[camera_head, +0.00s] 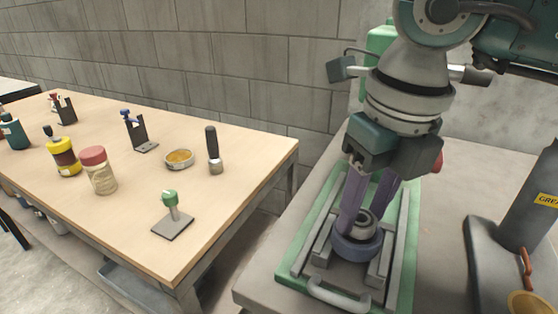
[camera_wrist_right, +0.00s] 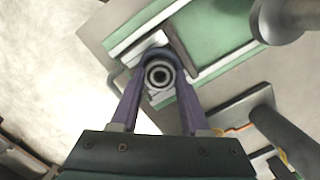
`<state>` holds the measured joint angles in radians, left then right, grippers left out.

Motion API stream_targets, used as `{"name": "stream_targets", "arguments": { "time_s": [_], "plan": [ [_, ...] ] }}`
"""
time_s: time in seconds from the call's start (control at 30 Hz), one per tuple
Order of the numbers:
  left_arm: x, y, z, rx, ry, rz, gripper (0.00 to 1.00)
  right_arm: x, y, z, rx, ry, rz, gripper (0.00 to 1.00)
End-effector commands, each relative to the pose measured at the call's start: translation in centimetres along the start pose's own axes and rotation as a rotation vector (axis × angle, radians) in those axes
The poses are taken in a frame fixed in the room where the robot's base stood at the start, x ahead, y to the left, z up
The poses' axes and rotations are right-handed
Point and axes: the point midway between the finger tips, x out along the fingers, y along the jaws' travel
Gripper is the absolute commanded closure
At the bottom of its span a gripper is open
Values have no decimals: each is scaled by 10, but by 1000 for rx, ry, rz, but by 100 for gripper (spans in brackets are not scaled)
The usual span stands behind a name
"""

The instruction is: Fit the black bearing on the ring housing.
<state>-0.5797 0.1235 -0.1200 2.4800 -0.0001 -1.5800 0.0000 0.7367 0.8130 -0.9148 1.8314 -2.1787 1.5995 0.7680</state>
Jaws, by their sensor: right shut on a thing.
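My right gripper (camera_head: 362,217) reaches down from above with its two purple fingers. It is shut on the round black bearing (camera_head: 367,224), which has a lighter metal centre. In the right wrist view the bearing (camera_wrist_right: 159,75) shows as concentric rings between the fingertips. The blue-purple ring housing (camera_head: 356,249) is directly below the bearing, between the grey rails. The bearing looks level and roughly centred over it, but the fingers hide part of both. I cannot tell whether it is seated or just above. My left gripper is not in view.
The housing is on a green tray (camera_head: 406,275) with grey rails and a front handle (camera_head: 338,297). A dark grey stand (camera_head: 490,250) is at the right. A separate wooden table (camera_head: 230,145) at the left holds jars, tools and small stands.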

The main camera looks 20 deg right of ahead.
Motion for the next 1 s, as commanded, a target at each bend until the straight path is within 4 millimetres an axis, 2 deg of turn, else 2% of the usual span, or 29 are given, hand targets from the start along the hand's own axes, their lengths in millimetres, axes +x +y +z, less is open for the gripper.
{"name": "stream_targets", "arguments": {
  "time_s": [0.43, 0.47, 0.77, 1.0],
  "plan": [
    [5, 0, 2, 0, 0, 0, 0, 6, 0, -1, 0, 0, 0, 100],
    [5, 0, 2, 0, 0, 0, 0, 6, 0, -1, 0, 0, 0, 52],
    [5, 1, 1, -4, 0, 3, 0, 5, 0, -1, 0, 0, 0, 19],
    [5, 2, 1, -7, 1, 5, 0, 5, 0, -1, 0, 0, 0, 19]
  ]
}}
